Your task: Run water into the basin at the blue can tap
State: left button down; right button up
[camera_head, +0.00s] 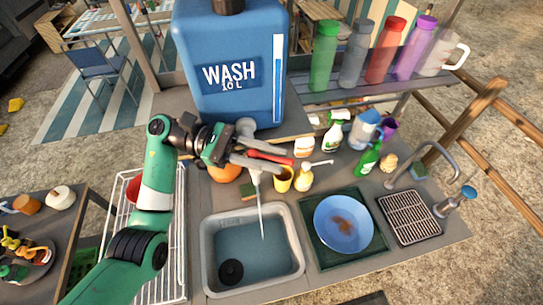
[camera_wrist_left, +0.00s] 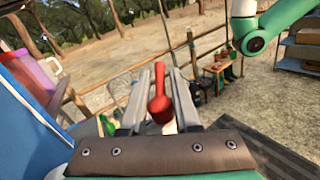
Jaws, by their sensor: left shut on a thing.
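A thin pale stream of water (camera_head: 261,215) runs from the spout into the grey basin (camera_head: 298,245). Bluish water covers the basin floor, and a round black piece (camera_head: 231,272) lies at its front left. My right gripper is not in view.
A blue plate (camera_head: 344,222) with a brown stain lies on a green mat right of the basin. A white wire rack (camera_head: 175,265) is at left. Coloured bottles line the shelf above.

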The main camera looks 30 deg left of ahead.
pick_arm(q)
jog(key=c, duration=0.9)
grip_release()
jog(key=s+a+b, duration=0.1)
jog(key=a+b, duration=0.1)
jog(key=a, duration=0.9)
jog(key=shift+s+a+b, duration=0.2)
jog(key=shift+s+b, duration=0.1)
jog(key=shift+s, duration=0.1)
